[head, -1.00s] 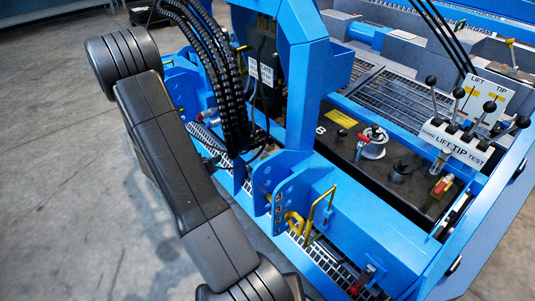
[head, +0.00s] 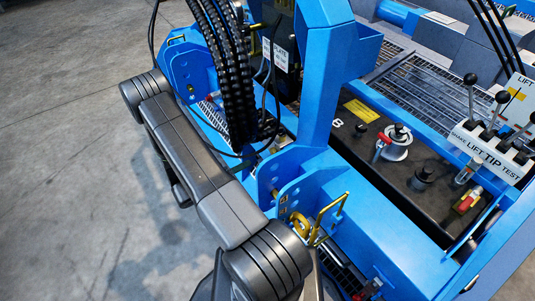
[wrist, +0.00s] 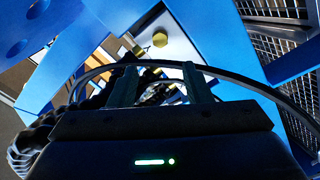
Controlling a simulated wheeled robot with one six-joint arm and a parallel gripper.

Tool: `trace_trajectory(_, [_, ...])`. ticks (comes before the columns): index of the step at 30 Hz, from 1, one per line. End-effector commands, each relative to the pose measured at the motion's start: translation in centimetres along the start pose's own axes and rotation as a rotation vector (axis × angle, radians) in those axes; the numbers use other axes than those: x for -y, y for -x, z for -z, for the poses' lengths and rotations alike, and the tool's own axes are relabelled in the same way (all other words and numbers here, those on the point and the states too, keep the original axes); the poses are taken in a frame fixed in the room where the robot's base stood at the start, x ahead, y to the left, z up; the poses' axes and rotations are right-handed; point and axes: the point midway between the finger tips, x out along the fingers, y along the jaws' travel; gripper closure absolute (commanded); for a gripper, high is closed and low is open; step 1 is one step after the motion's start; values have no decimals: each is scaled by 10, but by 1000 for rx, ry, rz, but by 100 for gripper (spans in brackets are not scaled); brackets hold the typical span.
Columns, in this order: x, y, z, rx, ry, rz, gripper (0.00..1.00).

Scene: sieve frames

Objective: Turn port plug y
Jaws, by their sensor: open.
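My gripper (wrist: 160,88) shows in the wrist view with its two dark fingers apart and nothing clearly held between them. No letter is readable on either, so I cannot tell which one is port plug y. Small blurred fittings lie beyond the gap between the fingers. In the head view my arm crosses the left side, and the gripper cannot be made out.
Black ribbed hoses (head: 232,90) hang beside the blue frame (head: 325,85). A dark cable (wrist: 235,82) arches across the wrist view, close to the fingers. A yellow handle (head: 330,210), a red-handled valve (head: 383,145) and levers (head: 490,130) stand to the right. Bare floor (head: 60,180) lies left.

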Motion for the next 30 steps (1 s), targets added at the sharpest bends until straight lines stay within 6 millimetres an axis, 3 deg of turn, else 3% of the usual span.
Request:
trace_trajectory(9, [1,-67,-1,3,-2,-1,55])
trace_trajectory(15, [1,-95,-1,1,-3,0,55])
trace_trajectory(21, [0,-106,0,0,-2,2,55])
trace_trajectory(29, [0,-106,0,-1,-2,2,55])
trace_trajectory(30, [0,-106,0,-1,-2,2,63])
